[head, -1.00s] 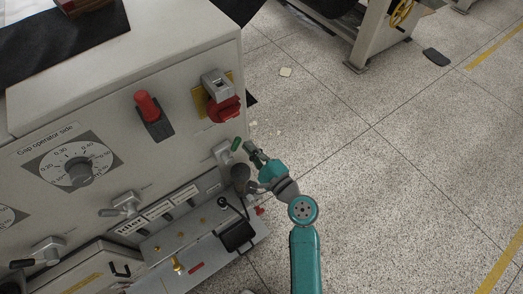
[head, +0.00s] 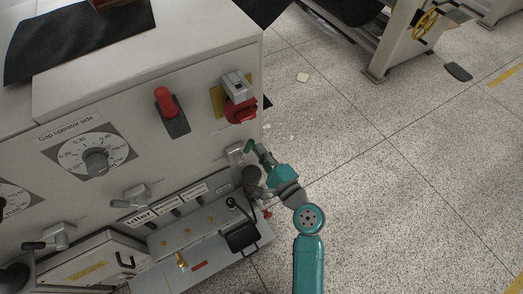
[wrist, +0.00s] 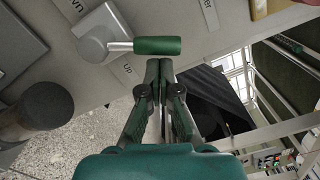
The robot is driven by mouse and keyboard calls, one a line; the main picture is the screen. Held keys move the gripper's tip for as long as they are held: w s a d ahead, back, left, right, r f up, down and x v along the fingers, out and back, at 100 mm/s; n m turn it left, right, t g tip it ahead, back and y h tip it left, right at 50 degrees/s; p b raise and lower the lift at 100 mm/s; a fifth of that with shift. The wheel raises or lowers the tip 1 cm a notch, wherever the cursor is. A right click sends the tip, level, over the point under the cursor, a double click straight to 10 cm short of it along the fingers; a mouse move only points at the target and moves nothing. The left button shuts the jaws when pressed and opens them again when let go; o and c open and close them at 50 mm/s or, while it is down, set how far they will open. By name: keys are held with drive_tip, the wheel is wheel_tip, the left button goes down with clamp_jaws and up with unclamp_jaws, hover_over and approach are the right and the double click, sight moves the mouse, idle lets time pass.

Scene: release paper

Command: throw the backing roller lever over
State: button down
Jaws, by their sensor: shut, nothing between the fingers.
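A lever with a green grip (head: 249,145) and a grey metal hub (head: 235,153) sits at the right end of the machine's panel. In the wrist view the green grip (wrist: 158,45) lies crosswise just beyond my fingertips, and its grey hub (wrist: 98,34) is at the left. I cannot read a name for this lever; a label by it reads "Up". My gripper (head: 258,147) is shut and empty, right beside the green grip. In the wrist view my gripper (wrist: 160,66) has its fingertips together below the grip; whether they touch it I cannot tell.
A dark round knob (head: 251,178) stands close below my gripper; a dark knob (wrist: 46,105) also shows at left in the wrist view. A red rotary switch (head: 240,110) and a red-handled switch (head: 168,105) are above. The speckled floor (head: 400,190) at right is clear.

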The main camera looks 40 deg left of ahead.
drive_tip(key=shift+r, duration=0.1)
drive_tip(key=s+a+r+n, duration=0.2)
drive_tip(key=s+n, duration=0.3)
drive_tip(key=n, duration=0.5)
drive_tip(key=shift+s+a, duration=0.2)
drive_tip(key=shift+s, duration=0.2)
drive_tip(key=shift+s+a, duration=0.1)
drive_tip(key=shift+s, duration=0.05)
idle(0.4)
